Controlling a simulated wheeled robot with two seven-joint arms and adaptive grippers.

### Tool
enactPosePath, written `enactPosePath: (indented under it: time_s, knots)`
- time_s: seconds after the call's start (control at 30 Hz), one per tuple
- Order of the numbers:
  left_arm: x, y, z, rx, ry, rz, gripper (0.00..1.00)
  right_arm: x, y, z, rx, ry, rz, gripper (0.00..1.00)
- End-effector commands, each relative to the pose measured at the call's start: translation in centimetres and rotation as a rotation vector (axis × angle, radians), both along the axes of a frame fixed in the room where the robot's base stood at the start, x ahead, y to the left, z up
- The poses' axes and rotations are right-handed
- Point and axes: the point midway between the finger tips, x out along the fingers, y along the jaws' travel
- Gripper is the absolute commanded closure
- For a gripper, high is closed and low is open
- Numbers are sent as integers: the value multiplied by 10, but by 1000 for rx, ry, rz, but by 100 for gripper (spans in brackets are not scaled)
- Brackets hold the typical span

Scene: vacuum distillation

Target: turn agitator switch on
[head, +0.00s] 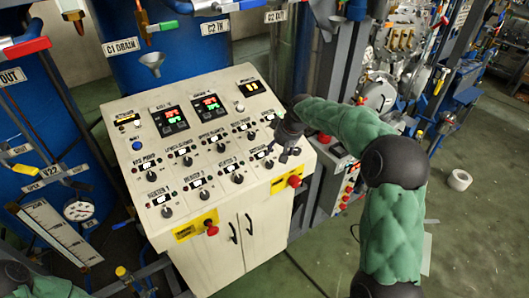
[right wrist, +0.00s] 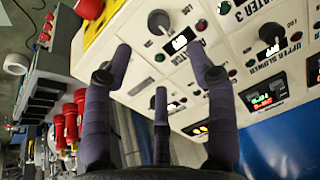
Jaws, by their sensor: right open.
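The cream control panel (head: 180,118) carries several black rotary switches in rows. The agitator switch, a black knob (head: 269,163), sits at the right end of the lowest row. In the right wrist view what appears to be the same knob (right wrist: 158,22) is beyond the fingertips, beside a partly hidden label and a small lit display. Its on or off setting is unclear. My right gripper (head: 287,152) is just over the panel's right edge, close to this knob; it also shows in the right wrist view (right wrist: 160,62), with three fingers spread and empty. My left gripper is out of view.
Red emergency buttons on yellow plates (head: 294,181) stick out from the panel's front, near my right gripper. Heater 3's knob (head: 237,178) is left of the agitator knob. A side box with red buttons (head: 345,188) stands right of the panel. Blue tanks (head: 180,50) stand behind.

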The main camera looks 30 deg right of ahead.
Motion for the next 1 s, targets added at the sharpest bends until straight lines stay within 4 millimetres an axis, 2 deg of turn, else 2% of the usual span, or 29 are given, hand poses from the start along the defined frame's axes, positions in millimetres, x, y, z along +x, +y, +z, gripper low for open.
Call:
enactPosePath:
  time_s: [0.17, 0.6, 0.8, 1.0]
  knots:
    - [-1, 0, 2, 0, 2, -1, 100, 5, 1, -15, 0, 5, 0, 43]
    - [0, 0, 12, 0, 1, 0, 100, 33, 6, -81, 1, 4, -1, 43]
    - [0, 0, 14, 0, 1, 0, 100, 40, 6, -96, 1, 2, -1, 43]
    - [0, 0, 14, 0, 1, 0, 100, 41, 7, -99, 0, 0, -1, 43]
